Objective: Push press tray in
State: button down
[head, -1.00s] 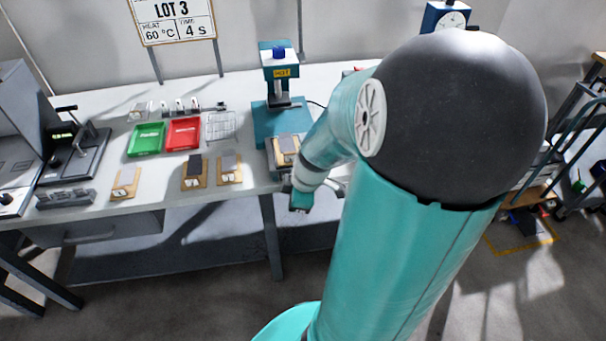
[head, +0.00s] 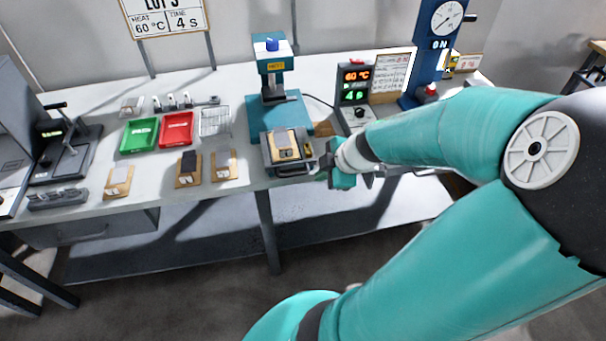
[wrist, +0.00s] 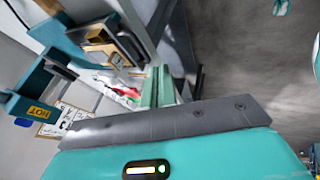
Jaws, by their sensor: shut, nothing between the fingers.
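The teal press (head: 275,85) with a HOT label stands at the back of the bench. Its grey tray (head: 268,160) sticks out in front of the press base and holds a wooden board (head: 285,143) with a small piece on it. A handle (head: 296,171) is on the tray's front. My gripper (head: 330,168) is just right of the tray's front corner, seemingly apart from it. In the wrist view my gripper (wrist: 158,88) shows its teal fingers shut and empty, with the tray (wrist: 128,45) up and left of them and the press (wrist: 38,90) at the left.
A control box (head: 355,95) reading 60 °C and 4 s stands right of the press. A blue dial press (head: 435,50) is further right. Green (head: 139,134) and red (head: 177,130) trays and several boards lie left. The floor before the bench is clear.

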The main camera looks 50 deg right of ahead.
aim_at(288, 135)
jog(key=w+d+f, duration=0.1)
jog(key=w+f, duration=0.7)
jog(key=shift+d+f, duration=0.2)
jog(key=shift+d, duration=0.05)
dwell(0.9)
jog(key=shift+w, duration=0.1)
jog(key=w+d, duration=0.3)
jog(key=w, duration=0.1)
jog(key=w+d, duration=0.3)
jog(key=w, duration=0.2)
jog(key=w+d, duration=0.3)
jog(key=w, duration=0.2)
jog(key=shift+w+d, duration=0.1)
jog(key=shift+d, duration=0.25)
jog(key=shift+w+d+r, duration=0.1)
jog(key=shift+w+d, duration=0.1)
jog(key=shift+w, duration=0.15)
